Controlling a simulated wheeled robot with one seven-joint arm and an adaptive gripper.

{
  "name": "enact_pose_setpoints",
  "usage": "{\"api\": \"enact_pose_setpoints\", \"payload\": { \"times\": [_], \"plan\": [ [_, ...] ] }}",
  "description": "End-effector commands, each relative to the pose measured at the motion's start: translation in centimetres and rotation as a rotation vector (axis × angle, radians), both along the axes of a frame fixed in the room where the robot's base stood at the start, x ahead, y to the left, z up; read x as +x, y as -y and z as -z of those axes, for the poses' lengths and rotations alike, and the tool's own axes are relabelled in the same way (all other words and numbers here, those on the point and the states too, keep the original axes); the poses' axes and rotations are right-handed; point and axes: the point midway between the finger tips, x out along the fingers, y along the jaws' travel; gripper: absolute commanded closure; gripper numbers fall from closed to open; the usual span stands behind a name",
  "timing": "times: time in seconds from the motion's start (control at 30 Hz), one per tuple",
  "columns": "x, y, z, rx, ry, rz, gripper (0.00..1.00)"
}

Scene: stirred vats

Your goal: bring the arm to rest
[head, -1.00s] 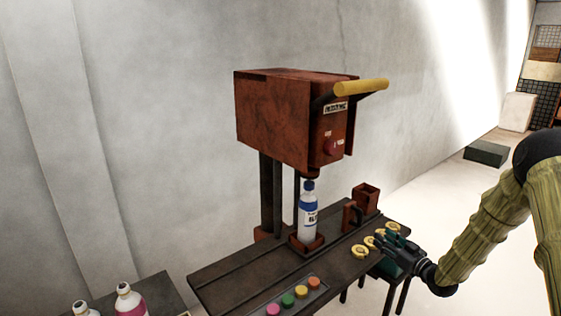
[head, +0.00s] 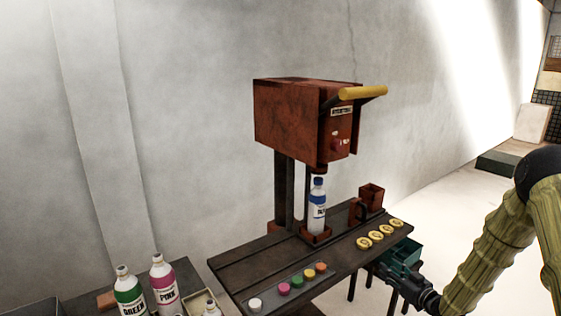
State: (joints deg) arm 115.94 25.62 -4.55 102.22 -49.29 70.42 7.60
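My gripper (head: 382,270) is at the lower right in the head view, at the end of my arm in its yellow-green sleeve. It is low, beside the front right edge of the dark bench (head: 262,262), next to a teal bin (head: 405,256). The fingers are small and dark against the dark bench and bin, so I cannot tell whether they are open or shut. I see nothing held in them. My arm is bent, with its dark elbow at the right edge of the view.
A rusty press (head: 300,120) with a yellow handle stands over a blue-banded bottle (head: 317,208). Several yellow discs (head: 380,235) and coloured caps (head: 296,282) lie on the bench. GREEN (head: 129,290) and PINK (head: 163,283) bottles stand lower left. Floor is open at right.

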Motion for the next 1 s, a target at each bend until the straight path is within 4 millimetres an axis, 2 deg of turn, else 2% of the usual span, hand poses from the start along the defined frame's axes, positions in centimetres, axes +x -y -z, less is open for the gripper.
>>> {"api": "enact_pose_setpoints", "payload": {
  "times": [0.23, 0.37, 0.5, 0.57, 0.7, 0.83, 1.0],
  "plan": [
    [-3.8, -3.0, 5.5, -0.002, -0.162, 0.044, 0.63],
    [-7.7, -5.5, 9.8, -0.01, -0.301, 0.075, 0.63],
    [-13.7, -8.0, 14.7, -0.031, -0.481, 0.117, 0.63],
    [-16.4, -9.0, 16.5, -0.043, -0.558, 0.133, 0.63],
    [-23.4, -11.1, 20.1, -0.077, -0.737, 0.168, 0.63],
    [-30.4, -12.5, 22.5, -0.118, -0.902, 0.198, 0.63],
    [-40.0, -13.8, 24.2, -0.18, -1.114, 0.235, 0.63]
  ]
}}
